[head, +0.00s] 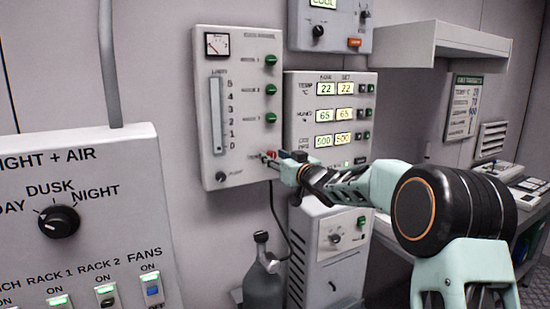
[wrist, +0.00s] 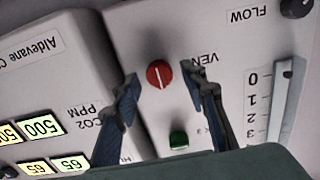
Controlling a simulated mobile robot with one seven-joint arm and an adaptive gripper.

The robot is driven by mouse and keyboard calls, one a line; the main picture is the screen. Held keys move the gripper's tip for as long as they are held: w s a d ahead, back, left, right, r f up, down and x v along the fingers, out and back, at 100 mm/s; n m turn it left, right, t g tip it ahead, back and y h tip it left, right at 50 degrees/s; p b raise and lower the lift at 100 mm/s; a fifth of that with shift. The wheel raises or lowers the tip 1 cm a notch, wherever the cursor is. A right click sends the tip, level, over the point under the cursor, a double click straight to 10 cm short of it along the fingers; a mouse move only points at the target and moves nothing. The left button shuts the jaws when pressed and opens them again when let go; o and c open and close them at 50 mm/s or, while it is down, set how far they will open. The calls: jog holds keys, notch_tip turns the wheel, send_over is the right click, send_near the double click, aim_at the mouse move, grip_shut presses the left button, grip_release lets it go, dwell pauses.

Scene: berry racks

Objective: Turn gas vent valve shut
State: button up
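The vent valve is a round red knob (wrist: 159,74) with a white line across its face, next to a label reading VENT, in the upside-down wrist view. The line runs nearly up and down in that picture. My gripper (wrist: 162,84) is open, with one blue-padded finger on each side of the knob. Gaps show between fingers and knob, and I see no contact. In the head view, my gripper (head: 279,158) is at the lower right of the grey gas panel (head: 236,50), and its fingers mostly hide the knob.
A green knob (wrist: 178,138) sits close to the fingers. The panel also has a level scale (head: 217,115) and a dark flow knob (head: 221,177). A display panel (head: 296,137) stands just right. A gas bottle (head: 263,288) with a hose is below.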

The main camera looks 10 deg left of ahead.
jog(key=shift+c, duration=0.2)
grip_shut()
jog(key=shift+n, duration=0.4)
jog(key=n+b, duration=0.2)
jog(key=n, duration=0.2)
jog(key=shift+a+f, duration=0.1)
jog(key=shift+f, duration=0.05)
jog(key=n+b, duration=0.2)
jog(key=n, duration=0.2)
jog(key=shift+n+b, duration=0.3)
jog(key=shift+b, duration=0.1)
jog(key=shift+s+n+b, duration=0.1)
jog(key=shift+n+b, duration=1.95)
jog(key=shift+n, duration=2.15)
